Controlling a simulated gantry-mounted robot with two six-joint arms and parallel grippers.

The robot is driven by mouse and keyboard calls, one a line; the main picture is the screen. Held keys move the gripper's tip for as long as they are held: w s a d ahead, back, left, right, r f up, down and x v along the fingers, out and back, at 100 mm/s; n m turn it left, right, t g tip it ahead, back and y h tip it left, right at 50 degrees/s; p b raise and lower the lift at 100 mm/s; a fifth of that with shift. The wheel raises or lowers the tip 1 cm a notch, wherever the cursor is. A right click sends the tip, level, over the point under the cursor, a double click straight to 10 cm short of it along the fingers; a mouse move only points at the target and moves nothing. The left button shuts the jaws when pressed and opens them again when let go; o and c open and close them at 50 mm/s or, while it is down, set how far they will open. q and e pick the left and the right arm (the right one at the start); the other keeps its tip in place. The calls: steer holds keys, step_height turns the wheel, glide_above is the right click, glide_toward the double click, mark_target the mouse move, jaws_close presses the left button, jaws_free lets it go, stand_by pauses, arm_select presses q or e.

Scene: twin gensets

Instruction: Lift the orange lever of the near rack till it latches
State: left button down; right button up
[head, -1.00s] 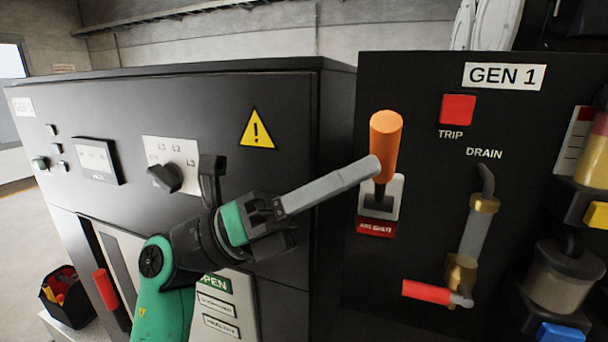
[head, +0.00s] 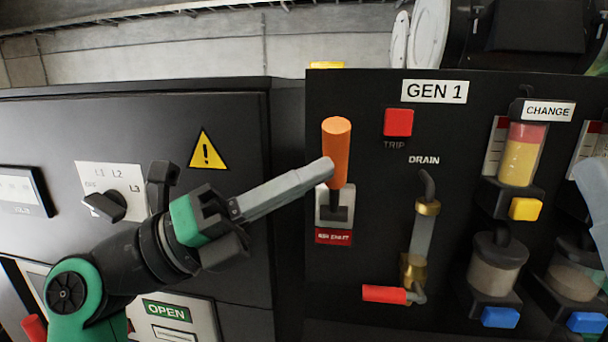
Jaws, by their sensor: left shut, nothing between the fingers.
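The orange lever (head: 337,150) stands upright on the black GEN 1 panel, rising from a dark stem in a light grey slotted plate (head: 322,208) with a red label below it. My left gripper (head: 322,172) comes in from the left, its long grey fingers shut with nothing between them. Its fingertips are at the left side of the lever's lower handle; I cannot tell whether they touch it. Whether the lever is latched cannot be seen. A grey shape at the right edge may be part of my right arm; no right gripper fingers show.
Right of the lever are a red TRIP button (head: 398,122) and a drain pipe with a red handle (head: 384,294). Further right are a filter bowl with a yellow button (head: 525,209) and blue buttons. A dark cabinet with a rotary switch (head: 105,205) stands left.

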arm_select(q)
steer(key=s+r+b+v, duration=0.1)
steer(key=b+v, duration=0.3)
steer(key=v, duration=0.9)
steer(key=shift+s, duration=0.6)
steer(key=shift+d, duration=0.25)
